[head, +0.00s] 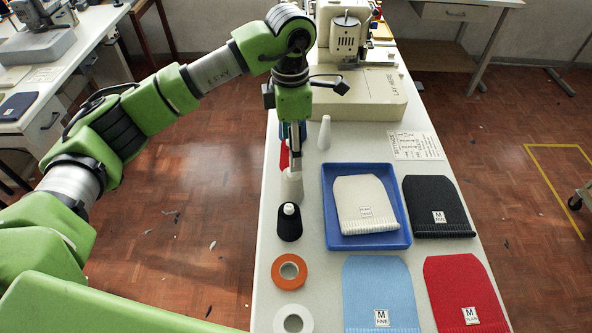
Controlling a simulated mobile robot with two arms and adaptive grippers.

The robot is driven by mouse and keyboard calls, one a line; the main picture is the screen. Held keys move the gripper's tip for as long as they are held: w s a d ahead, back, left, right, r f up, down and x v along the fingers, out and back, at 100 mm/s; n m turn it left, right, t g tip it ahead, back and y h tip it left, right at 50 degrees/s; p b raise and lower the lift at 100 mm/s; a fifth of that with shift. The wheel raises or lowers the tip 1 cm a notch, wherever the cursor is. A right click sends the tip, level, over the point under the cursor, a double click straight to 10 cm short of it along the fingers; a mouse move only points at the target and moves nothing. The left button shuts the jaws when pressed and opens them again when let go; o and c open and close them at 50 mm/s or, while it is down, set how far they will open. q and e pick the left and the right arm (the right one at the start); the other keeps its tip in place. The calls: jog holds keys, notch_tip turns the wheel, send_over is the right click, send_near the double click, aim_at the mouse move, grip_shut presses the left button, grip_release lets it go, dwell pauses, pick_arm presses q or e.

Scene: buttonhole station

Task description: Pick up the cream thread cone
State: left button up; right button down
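A cream thread cone (291,188) stands on the white table near its left edge, between the red cone and the black one. My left gripper (295,162) points straight down over it, its fingers at the cone's top. The fingers hide the upper part of the cone. I cannot tell whether they touch it or how far apart they are. My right gripper is not in view.
A red cone (284,156) stands just behind, partly hidden. A black cone (289,225) stands in front. A slim pale cone (325,132) is behind right. A blue tray (330,215) with a cream knit panel (362,198) lies right. A machine (365,95) stands behind.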

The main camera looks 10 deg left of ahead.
aim_at(291, 178)
pick_arm(q)
jog(key=f, duration=0.2)
jog(key=f+p, duration=0.1)
jog(key=f, duration=0.4)
jog(key=shift+s+f+p, duration=0.3)
jog(key=shift+s+p, duration=0.05)
jog(key=shift+p, duration=0.05)
jog(key=shift+w+f, duration=0.15)
jog(key=shift+f, duration=0.15)
jog(key=f+p, duration=0.2)
jog(key=shift+s+f, duration=0.2)
jog(key=shift+f, duration=0.1)
notch_tip(291, 178, down, 2)
jog(key=shift+f, duration=0.1)
jog(key=shift+w+f, duration=0.1)
jog(key=shift+f, duration=0.1)
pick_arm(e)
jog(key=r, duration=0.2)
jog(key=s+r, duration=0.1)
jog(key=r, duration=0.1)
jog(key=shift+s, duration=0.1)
pick_arm(q)
jog(key=c, duration=1.3)
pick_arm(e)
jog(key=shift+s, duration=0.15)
